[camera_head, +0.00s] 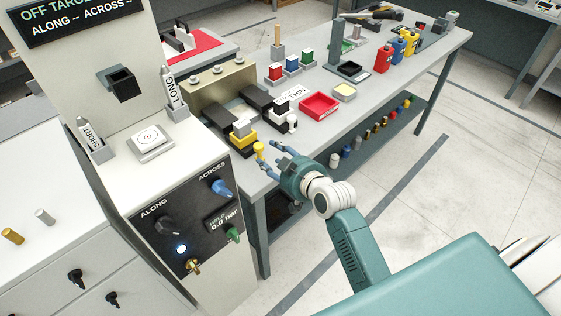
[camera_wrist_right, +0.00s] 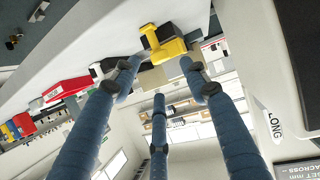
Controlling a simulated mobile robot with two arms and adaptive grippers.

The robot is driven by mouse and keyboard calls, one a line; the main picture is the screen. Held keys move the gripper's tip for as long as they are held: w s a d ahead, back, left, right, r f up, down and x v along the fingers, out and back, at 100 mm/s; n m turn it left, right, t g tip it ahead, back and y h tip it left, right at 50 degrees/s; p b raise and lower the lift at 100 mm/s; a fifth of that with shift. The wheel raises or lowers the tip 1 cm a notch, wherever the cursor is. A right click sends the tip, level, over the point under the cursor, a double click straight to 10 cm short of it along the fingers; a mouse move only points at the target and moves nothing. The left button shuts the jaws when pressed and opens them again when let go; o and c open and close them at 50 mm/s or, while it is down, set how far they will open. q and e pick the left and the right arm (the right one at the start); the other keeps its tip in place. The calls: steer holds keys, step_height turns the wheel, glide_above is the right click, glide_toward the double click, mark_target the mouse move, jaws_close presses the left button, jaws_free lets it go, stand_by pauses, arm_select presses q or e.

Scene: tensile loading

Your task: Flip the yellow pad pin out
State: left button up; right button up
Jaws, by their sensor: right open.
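The yellow pad (camera_head: 243,138) sits at the near end of a dark fixture on the bench. A yellow pin with a round head (camera_head: 259,148) shows just at its right, by the bench edge. My right gripper (camera_head: 271,151) is open, its fingers close to the pin. I cannot tell whether a finger touches it. In the right wrist view, the yellow part (camera_wrist_right: 165,43) lies just beyond the spread fingers (camera_wrist_right: 160,72), with nothing between them. Where pin and pad meet is unclear there. My left gripper is out of view.
A control cabinet (camera_head: 190,235) with knobs stands close on the left. A red tray (camera_head: 319,105), a THIN label (camera_head: 291,96) and a small white cylinder (camera_head: 292,122) are near the fixture. A lower shelf (camera_head: 350,153) holds several small parts. The floor at the right is clear.

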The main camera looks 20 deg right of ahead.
steer(key=shift+v, duration=2.35)
